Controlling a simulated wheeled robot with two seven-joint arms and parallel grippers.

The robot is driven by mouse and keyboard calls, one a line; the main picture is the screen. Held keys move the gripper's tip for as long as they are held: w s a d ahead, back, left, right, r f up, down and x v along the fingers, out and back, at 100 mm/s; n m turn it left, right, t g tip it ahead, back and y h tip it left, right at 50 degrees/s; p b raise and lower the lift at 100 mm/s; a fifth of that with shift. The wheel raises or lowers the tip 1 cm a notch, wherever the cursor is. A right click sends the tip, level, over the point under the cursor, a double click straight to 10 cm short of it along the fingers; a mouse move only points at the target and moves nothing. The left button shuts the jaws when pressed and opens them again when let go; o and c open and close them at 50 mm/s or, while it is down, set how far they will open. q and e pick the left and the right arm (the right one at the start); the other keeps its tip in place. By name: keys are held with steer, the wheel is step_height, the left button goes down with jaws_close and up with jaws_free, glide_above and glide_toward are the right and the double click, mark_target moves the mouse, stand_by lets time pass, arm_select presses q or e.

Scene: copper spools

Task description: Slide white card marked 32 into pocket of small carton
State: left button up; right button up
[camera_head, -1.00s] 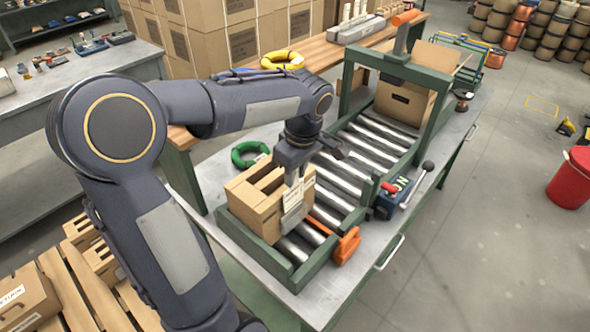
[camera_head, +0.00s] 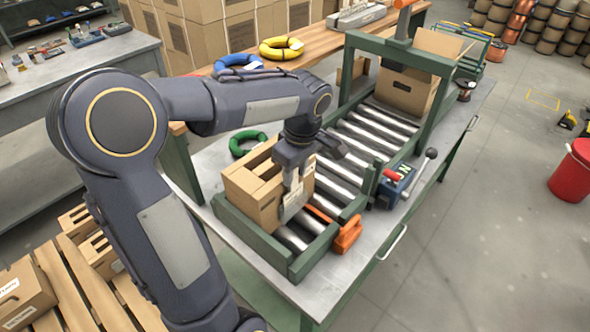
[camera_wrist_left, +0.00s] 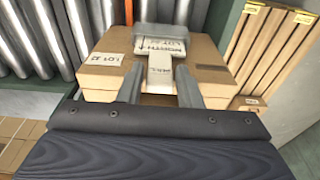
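The small brown carton (camera_head: 252,199) sits upright at the near end of the roller conveyor, with slots in its top. A grey pocket (camera_head: 291,205) is on its side facing the rollers. The white card (camera_wrist_left: 160,70) shows in the left wrist view as a narrow strip leading to a lettered part at the grey pocket (camera_wrist_left: 166,37); I cannot read 32 on it surely. My left gripper (camera_head: 293,178) is over the pocket. In the left wrist view its fingers (camera_wrist_left: 160,84) stand apart on either side of the strip, with carton showing between. My right gripper is not in view.
An orange-handled tool (camera_head: 346,234) lies across the rollers beside the carton. A blue device (camera_head: 395,187) with levers stands at the conveyor's right rail. A green ring (camera_head: 247,142) lies behind the carton. A larger carton (camera_head: 404,93) is under the green frame.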

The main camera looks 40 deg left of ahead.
arm_select(q)
steer(key=o, duration=0.3)
steer(key=shift+o, duration=0.2)
steer(key=shift+r, duration=0.1)
step_height(320, 180, up, 8)
steer(key=d, duration=0.1)
steer(key=shift+f, duration=0.2)
steer(key=shift+s, duration=0.1)
